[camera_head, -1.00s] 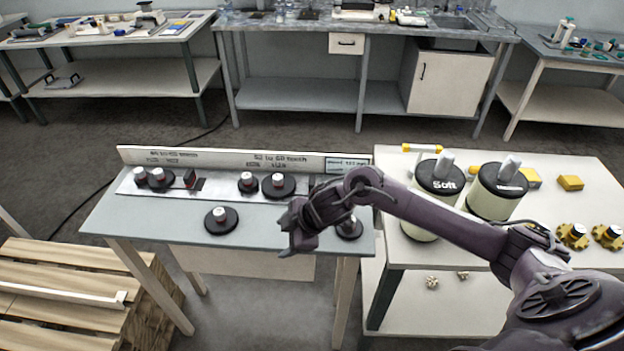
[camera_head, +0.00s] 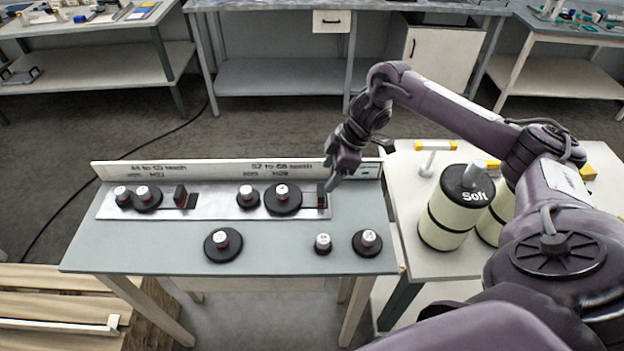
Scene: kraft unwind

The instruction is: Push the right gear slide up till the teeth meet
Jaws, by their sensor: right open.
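The right gear slide has a dark upright block (camera_head: 321,194) at the right end of the metal strip. Left of it on the strip are a large black gear (camera_head: 283,200) and a smaller black gear (camera_head: 247,198); their edges look close, but I cannot tell whether the teeth touch. My right gripper (camera_head: 338,170) is open, tilted down just above and right of the block, near the back board. I cannot tell whether it touches the block. My left gripper is not in view.
Loose on the bench front (camera_head: 160,248) are a large gear (camera_head: 223,245), a small gear (camera_head: 322,243) and another gear (camera_head: 367,243). A labelled back board (camera_head: 215,172) stands behind. Cylinders (camera_head: 452,212) stand at right.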

